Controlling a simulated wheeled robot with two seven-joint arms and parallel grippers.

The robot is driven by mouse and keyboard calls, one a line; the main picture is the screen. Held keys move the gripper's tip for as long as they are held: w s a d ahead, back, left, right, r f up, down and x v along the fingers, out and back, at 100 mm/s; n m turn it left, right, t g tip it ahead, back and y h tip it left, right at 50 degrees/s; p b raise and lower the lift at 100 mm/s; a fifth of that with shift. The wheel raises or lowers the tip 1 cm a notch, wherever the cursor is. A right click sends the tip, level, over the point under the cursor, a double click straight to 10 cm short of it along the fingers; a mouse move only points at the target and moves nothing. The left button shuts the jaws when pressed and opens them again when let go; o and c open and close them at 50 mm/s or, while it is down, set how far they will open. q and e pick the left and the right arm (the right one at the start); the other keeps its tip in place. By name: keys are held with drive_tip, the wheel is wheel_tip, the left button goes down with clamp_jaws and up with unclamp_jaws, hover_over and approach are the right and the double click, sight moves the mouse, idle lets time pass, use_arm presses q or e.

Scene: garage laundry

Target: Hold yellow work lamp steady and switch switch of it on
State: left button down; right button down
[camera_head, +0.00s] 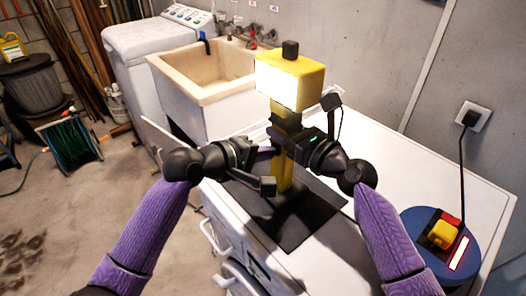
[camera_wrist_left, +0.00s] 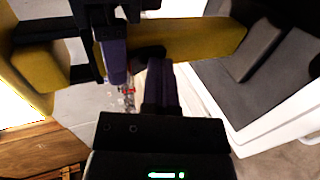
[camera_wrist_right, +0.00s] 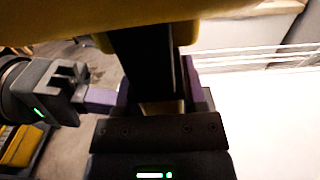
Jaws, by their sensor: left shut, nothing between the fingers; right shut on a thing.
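The yellow work lamp (camera_head: 305,78) stands upright on a dark mat (camera_head: 319,210) on the white counter. Its front panel is bright white. My right gripper (camera_wrist_right: 156,78) is shut on the lamp's upper stem, just below the head; a black part of the stem shows between its fingers. My left gripper (camera_head: 270,150) is shut and empty, its fingertips close beside the stem from the left. In the left wrist view, its shut fingers (camera_wrist_left: 160,88) are near the yellow stem (camera_wrist_left: 205,42); I cannot tell whether they touch it. I cannot make out the switch clearly.
A blue round device (camera_head: 415,222) with a yellow part and a lit strip is at the counter's right. A cord runs from it to a wall outlet (camera_head: 473,116). A beige sink (camera_head: 190,86) and a washing machine (camera_head: 143,45) stand behind. The counter's right side is mostly clear.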

use_arm(q)
drive_tip(key=shift+r, duration=0.95)
drive_tip(key=v, duration=1.3)
drive_tip(key=shift+s+a+r, duration=0.2)
drive_tip(key=shift+s+r, duration=0.05)
drive_tip(key=shift+r, duration=0.05)
